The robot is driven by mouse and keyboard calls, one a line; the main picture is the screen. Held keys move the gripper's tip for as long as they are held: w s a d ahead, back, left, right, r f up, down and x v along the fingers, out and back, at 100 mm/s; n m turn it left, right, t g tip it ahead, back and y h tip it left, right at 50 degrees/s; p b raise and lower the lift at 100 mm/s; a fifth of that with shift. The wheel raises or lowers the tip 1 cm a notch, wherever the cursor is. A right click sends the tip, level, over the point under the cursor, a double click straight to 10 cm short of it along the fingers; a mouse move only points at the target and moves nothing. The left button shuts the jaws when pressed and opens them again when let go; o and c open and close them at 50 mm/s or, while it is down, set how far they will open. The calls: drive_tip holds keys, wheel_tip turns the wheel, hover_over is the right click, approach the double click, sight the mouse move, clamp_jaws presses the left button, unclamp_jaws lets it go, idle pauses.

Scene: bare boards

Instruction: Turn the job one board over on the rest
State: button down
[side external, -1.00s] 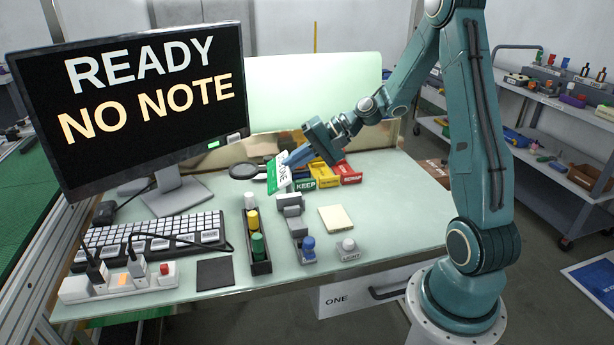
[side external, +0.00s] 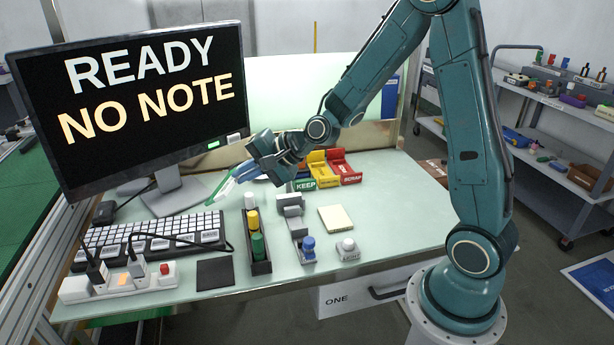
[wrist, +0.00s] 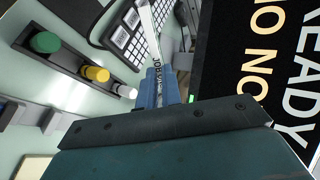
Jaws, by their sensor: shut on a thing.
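The job one board (side external: 220,188) is seen nearly edge-on in the side view, a thin green and white slab tilted in the air. It also shows in the wrist view as a thin white strip (wrist: 149,28), with part of its lettering readable near the jaws. My gripper (side external: 240,174) is shut on one end of it with blue fingers, which also show in the wrist view (wrist: 160,88). The board is held above the table, between the monitor and the bins. A grey stepped fixture (side external: 290,207) stands to its right, probably the rest, and is empty.
The monitor (side external: 130,105) reads READY, NO NOTE and stands close to the board's left. A black rack (side external: 261,266) holds green, yellow and white capped items. KEEP (side external: 305,185), yellow (side external: 323,172) and SCRAP (side external: 345,170) bins stand behind. A keyboard (side external: 150,238) lies left. The table's right side is clear.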

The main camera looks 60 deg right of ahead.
drive_tip(key=s+d+f+n+g+h, duration=0.1)
drive_tip(key=s+d+f+g+h, duration=0.1)
drive_tip(key=d+g, duration=0.45)
drive_tip(key=s+d+f+n+g+h, duration=0.1)
drive_tip(key=d+f+g+h, duration=0.1)
drive_tip(key=d+g, duration=0.45)
drive_tip(key=shift+s+a+f+n+g+h, duration=0.1)
drive_tip(key=shift+a+f+n+g+h, duration=0.3)
drive_tip(key=shift+a+n+h, duration=0.25)
drive_tip(key=shift+a+f+n+g+h, duration=0.4)
drive_tip(key=shift+a+n+h, duration=0.1)
drive_tip(key=shift+a+h, duration=0.25)
drive_tip(key=shift+s+a+f+n+g+h, duration=0.1)
drive_tip(key=shift+a+f+n+g+h, duration=0.3)
drive_tip(key=shift+a+n+h, duration=0.25)
drive_tip(key=shift+a, duration=0.1)
idle(0.5)
drive_tip(key=shift+f, duration=1.55)
drive_tip(key=shift+f, duration=0.55)
